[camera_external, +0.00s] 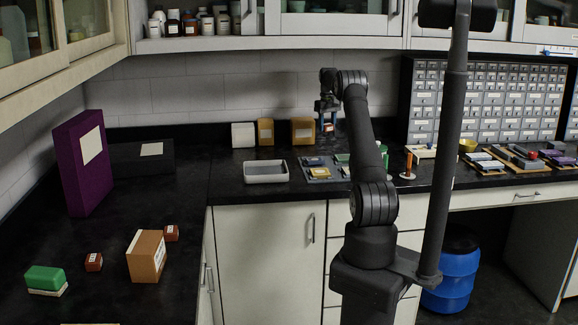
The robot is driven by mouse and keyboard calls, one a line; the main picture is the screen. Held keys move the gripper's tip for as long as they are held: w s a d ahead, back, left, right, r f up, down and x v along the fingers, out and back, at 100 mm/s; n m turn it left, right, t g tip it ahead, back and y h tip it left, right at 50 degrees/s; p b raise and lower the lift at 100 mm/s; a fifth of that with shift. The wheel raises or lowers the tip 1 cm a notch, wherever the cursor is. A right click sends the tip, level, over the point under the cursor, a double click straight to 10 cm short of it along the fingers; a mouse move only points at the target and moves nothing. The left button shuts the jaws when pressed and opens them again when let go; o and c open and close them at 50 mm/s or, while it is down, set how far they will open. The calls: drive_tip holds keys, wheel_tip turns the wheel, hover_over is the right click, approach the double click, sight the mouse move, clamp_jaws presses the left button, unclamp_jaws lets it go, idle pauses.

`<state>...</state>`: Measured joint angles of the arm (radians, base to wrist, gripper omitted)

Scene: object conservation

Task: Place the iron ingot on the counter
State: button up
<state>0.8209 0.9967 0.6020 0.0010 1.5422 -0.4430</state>
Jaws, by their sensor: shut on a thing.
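My gripper (328,124) is at the back of the counter, held above the counter top. It is shut on a small block (329,128) with a pale and orange-brown face. The block is too small in view to tell for sure whether it is the iron ingot. The black counter (240,190) runs along the back wall and down the left side. Below the gripper is a grey-blue tray (312,179) with a yellowish block (319,174) on it. My arm hides part of the counter to the right of it.
An empty white bin (266,176) stands left of the tray. White (243,135) and tan boxes (302,130) line the back wall. More trays (490,166) lie at right.

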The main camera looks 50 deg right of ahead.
drive_tip(key=s+d+m, duration=0.2)
drive_tip(key=s+d, duration=0.5)
drive_tip(key=s, duration=0.4)
drive_tip(key=s+d+m, duration=0.1)
drive_tip(key=s+d, duration=0.5)
drive_tip(key=s, duration=0.6)
drive_tip(key=s+d+m, duration=0.2)
drive_tip(key=s+d, duration=0.5)
drive_tip(key=s, duration=0.4)
hover_over(395, 154)
drive_tip(key=f, duration=0.7)
drive_tip(key=shift+d, duration=0.3)
drive_tip(key=shift+f, duration=1.95)
drive_tip(key=shift+f, duration=0.1)
drive_tip(key=o, duration=1)
drive_tip(key=shift+f, duration=0.1)
drive_tip(key=shift+r, duration=3.9)
